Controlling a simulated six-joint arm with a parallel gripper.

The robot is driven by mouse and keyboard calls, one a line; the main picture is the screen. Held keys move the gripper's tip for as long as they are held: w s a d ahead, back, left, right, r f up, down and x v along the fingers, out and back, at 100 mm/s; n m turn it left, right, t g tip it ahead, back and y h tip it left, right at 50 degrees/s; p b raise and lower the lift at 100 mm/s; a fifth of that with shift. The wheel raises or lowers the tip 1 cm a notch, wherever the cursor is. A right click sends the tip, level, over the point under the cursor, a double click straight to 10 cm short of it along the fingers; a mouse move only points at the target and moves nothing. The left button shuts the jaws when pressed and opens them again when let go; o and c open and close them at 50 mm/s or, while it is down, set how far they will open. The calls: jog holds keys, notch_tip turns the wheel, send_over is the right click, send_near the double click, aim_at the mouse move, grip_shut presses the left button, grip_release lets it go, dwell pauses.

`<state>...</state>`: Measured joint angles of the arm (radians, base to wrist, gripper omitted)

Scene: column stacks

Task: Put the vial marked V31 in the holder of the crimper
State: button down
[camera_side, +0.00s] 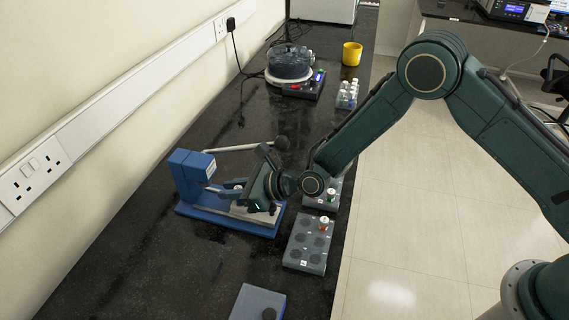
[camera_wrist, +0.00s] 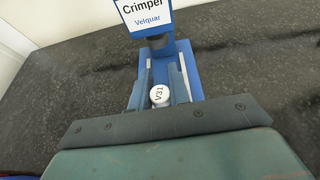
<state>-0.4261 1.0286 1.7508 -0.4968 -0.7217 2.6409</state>
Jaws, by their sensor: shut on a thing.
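The vial marked V31 (camera_wrist: 160,96) shows its white cap and label in the wrist view, between the fingers of my gripper (camera_wrist: 159,92). My gripper is shut on it. The blue crimper (camera_wrist: 185,62), with a sign reading "Crimper Velquar", lies straight ahead of the vial. In the side view my gripper (camera_side: 248,198) is low over the base of the crimper (camera_side: 187,178), in front of its upright head. The crimper's holder is hidden by my gripper and the vial, so I cannot tell whether the vial touches it.
A grey rack (camera_side: 308,243) with a capped vial (camera_side: 324,222) stands right of the crimper; another rack (camera_side: 318,198) is behind it. A blue box (camera_side: 258,303) lies in front. A round device (camera_side: 290,65), a vial tray (camera_side: 347,94) and a yellow cup (camera_side: 352,53) stand farther back.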

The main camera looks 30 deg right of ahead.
jog(key=shift+f, duration=0.6)
dwell(1.1)
jog(key=c, duration=0.9)
grip_release()
jog(key=shift+f, duration=0.1)
jog(key=shift+r, duration=0.2)
jog(key=shift+r, duration=2.85)
jog(key=shift+s, duration=0.1)
